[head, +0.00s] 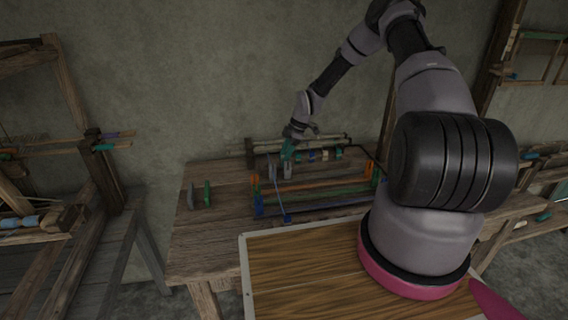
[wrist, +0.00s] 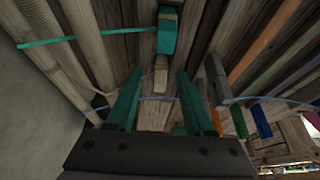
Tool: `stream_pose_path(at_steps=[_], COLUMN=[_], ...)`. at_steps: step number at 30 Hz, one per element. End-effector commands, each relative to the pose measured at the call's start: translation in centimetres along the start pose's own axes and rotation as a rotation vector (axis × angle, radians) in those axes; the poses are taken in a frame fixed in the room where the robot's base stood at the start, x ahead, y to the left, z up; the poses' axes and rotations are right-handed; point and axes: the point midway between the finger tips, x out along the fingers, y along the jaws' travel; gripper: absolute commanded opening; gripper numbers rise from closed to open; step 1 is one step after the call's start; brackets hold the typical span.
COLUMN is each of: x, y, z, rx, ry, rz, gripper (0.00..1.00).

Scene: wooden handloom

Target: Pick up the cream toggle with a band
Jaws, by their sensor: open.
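My gripper (wrist: 159,78) is open, with its two teal fingers apart and pointing toward the loom's wooden bars. A small cream toggle (wrist: 160,76) shows in the wrist view between and beyond the fingertips; I cannot tell its depth or make out a band on it. In the head view my gripper (head: 288,150) is at the back of the loom, left of a row of small pieces, including a cream one (head: 325,155). Nothing is held.
The loom's orange, green and blue bars (head: 315,190) lie in front of my gripper. A grey upright piece (wrist: 216,80) stands close to the right finger. Grey and green upright pieces (head: 207,194) stand at the left on the wooden table (head: 205,245), whose front left is clear.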

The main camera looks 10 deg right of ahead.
Motion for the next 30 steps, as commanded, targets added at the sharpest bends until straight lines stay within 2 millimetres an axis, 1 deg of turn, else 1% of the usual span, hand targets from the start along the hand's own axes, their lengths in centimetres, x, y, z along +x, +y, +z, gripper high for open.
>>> stream_pose_path(at_steps=[3,5,6,7,8,17,20,23,30], x=[-0.1,-0.1,-0.1,-0.1,-0.1,-0.1,-0.7,-2.1,-6.6], y=[0.0,0.0,0.0,0.0,0.0,0.0,0.1,0.1,0.1], z=[0.0,0.0,0.0,0.0,0.0,-0.1,-0.3,-0.8,-2.7], rx=[0.0,0.0,0.0,0.0,0.0,0.0,0.0,-0.001,-0.001], ry=[0.0,0.0,0.0,0.0,0.0,0.0,0.0,0.0,0.0], rz=[0.0,0.0,0.0,0.0,0.0,0.0,0.002,0.003,0.004], gripper=[0.53,0.3,0.14,0.03,0.0,0.0,0.0,0.0,0.0])
